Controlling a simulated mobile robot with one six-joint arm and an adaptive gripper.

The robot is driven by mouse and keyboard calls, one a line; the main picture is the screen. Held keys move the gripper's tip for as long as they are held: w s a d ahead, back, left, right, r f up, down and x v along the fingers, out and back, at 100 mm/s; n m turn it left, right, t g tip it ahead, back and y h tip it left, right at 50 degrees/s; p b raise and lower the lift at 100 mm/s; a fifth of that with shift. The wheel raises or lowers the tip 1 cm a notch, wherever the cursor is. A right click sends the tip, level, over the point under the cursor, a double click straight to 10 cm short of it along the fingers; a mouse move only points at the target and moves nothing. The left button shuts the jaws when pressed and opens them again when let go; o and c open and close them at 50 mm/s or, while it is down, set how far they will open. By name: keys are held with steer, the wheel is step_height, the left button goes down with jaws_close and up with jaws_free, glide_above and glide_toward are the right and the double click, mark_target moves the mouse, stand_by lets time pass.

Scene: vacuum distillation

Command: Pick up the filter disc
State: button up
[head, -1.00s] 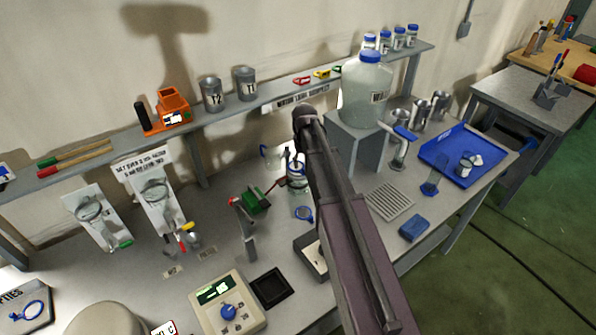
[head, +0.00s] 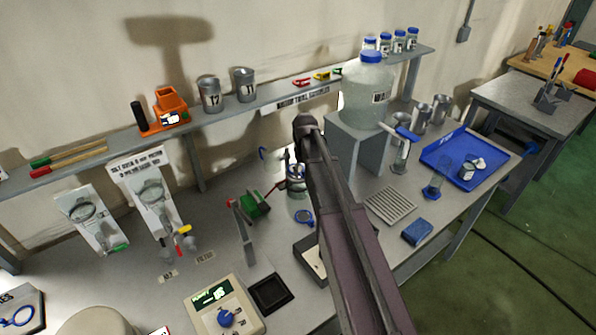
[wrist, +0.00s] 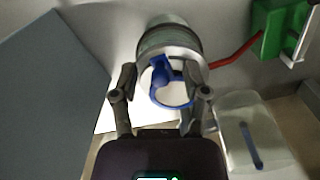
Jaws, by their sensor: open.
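A small round disc with a blue rim and a blue tab, which I take for the filter disc, shows in the wrist view (wrist: 172,96). A glass vessel with a metal band (wrist: 168,38) is just beyond the disc. In the head view my arm hides the gripper.
A green device with a red tube (wrist: 284,28) is at upper right in the wrist view. A clear box (wrist: 252,135) is close on the right, and a large grey panel (wrist: 50,90) fills the left. A blue tray (head: 440,150) is on the bench's right.

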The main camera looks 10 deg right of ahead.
mark_target(304, 171)
jaws_close()
steer(key=shift+r, duration=0.2)
stand_by(0.3)
step_height(304, 171, up, 4)
steer(key=p, duration=0.4)
steer(key=shift+f, duration=0.15)
steer(key=s+p, duration=0.1)
steer(key=s, duration=1.5)
steer(key=shift+a+r, duration=0.4)
steer(key=shift+r, duration=0.05)
steer(key=shift+s, duration=0.1)
